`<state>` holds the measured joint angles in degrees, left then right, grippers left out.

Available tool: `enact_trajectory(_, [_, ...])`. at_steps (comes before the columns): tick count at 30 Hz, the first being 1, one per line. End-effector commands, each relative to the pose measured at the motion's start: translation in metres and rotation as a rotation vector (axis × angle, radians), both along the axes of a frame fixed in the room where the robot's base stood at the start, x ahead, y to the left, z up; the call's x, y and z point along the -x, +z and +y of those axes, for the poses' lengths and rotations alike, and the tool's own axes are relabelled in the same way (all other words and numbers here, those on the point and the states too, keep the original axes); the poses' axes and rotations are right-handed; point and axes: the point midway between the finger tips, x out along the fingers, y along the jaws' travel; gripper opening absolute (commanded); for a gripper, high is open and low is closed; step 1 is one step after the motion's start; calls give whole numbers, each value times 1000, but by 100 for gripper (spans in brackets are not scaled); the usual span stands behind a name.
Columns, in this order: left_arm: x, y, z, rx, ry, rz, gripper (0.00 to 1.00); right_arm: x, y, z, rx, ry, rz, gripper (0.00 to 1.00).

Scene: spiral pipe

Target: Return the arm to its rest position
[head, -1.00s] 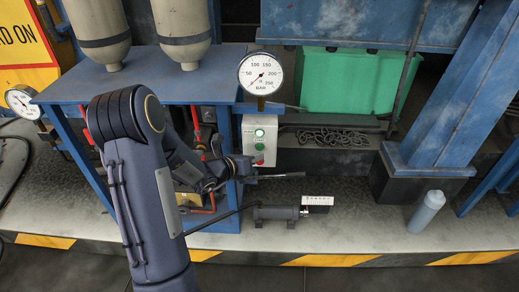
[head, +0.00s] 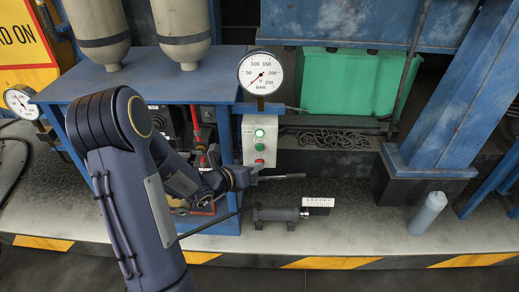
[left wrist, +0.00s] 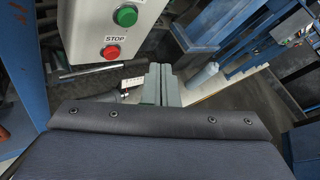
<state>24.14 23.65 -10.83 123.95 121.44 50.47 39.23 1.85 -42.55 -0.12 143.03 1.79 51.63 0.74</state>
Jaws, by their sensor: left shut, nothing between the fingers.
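My left arm (head: 135,190) comes in from the bottom left of the head view, bends at the elbow and reaches right, in front of the blue frame. My left gripper (head: 246,177) is at its end, just below the control box (head: 260,140). In the left wrist view its two grey fingers (left wrist: 162,86) are together with nothing between them. The control box, with a green button (left wrist: 125,15) and a red stop button (left wrist: 111,53), is at the upper left there. My right gripper is not in view.
A thin dark bar (head: 284,177) lies close to the gripper. A small grey cylinder device (head: 277,214) is on the floor below. A pressure gauge (head: 260,73) stands above the box. A grey bottle (head: 427,213) stands right. Floor between device and bottle is clear.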

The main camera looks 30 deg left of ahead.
Motion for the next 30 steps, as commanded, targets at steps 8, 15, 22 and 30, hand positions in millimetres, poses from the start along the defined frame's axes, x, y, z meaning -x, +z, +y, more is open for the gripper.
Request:
enact_trajectory(8, [0,0,0,0,0,0,0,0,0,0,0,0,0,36])
enact_trajectory(15, [15,45,-42,-174,-223,-115,0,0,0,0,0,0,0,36])
enact_trajectory(22, [109,115,-141,-792,-847,-474,0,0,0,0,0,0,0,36])
enact_trajectory(30, [218,105,-163,-1577,-1428,-811,0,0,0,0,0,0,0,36])
